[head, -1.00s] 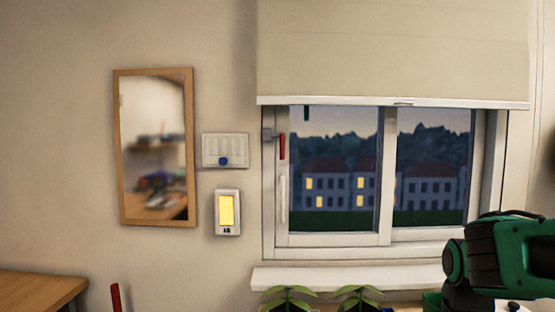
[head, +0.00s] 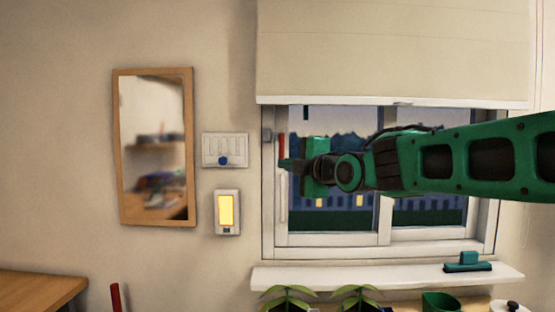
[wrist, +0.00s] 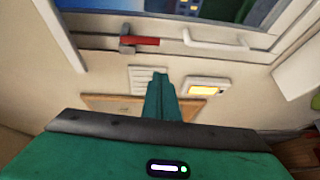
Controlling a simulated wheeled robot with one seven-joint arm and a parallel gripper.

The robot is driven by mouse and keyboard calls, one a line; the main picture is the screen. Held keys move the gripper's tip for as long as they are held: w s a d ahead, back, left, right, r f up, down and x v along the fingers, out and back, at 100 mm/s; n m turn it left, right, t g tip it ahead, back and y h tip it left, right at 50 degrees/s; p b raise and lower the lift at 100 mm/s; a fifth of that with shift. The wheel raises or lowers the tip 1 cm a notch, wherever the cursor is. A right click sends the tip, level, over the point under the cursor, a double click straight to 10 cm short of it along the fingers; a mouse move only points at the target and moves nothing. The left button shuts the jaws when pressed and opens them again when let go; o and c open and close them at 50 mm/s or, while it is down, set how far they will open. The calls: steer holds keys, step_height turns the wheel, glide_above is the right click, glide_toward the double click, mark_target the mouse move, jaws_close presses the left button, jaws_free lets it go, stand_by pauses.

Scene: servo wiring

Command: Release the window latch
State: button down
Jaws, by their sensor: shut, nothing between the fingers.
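The window latch is a red lever (head: 281,146) on a grey mount (head: 267,134) at the window's upper left; the lever points down. In the wrist view the red lever (wrist: 145,41) lies sideways from its grey mount (wrist: 126,40). My gripper (head: 284,164) is in front of the window's left side, its tips close below the lever's lower end in the head view. In the wrist view my green fingers (wrist: 160,76) are shut, empty, and appear apart from the lever. The window (head: 382,240) looks closed; my arm hides part of its panes.
A white handle (head: 283,205) is below the latch on the frame. A switch panel (head: 213,150) and a lit yellow device (head: 226,211) are on the wall to the left, beside a mirror (head: 157,213). Plants (head: 288,293) stand below the sill (head: 350,275); a teal object (head: 468,264) sits on it.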

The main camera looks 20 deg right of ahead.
mark_target(282, 146)
steer(key=shift+w+a+r+n+t+y, duration=0.15)
steer(key=shift+a+r+n, duration=0.15)
steer(key=shift+r, duration=0.15)
steer(key=shift+a+r+n+t+y, duration=0.15)
steer(key=shift+a+r+n, duration=0.1)
steer(key=shift+r, duration=0.15)
steer(key=x, duration=1)
steer(key=shift+s+d, duration=0.15)
steer(key=shift+d, duration=0.9)
steer(key=shift+s+d, duration=0.15)
steer(key=shift+d, duration=0.85)
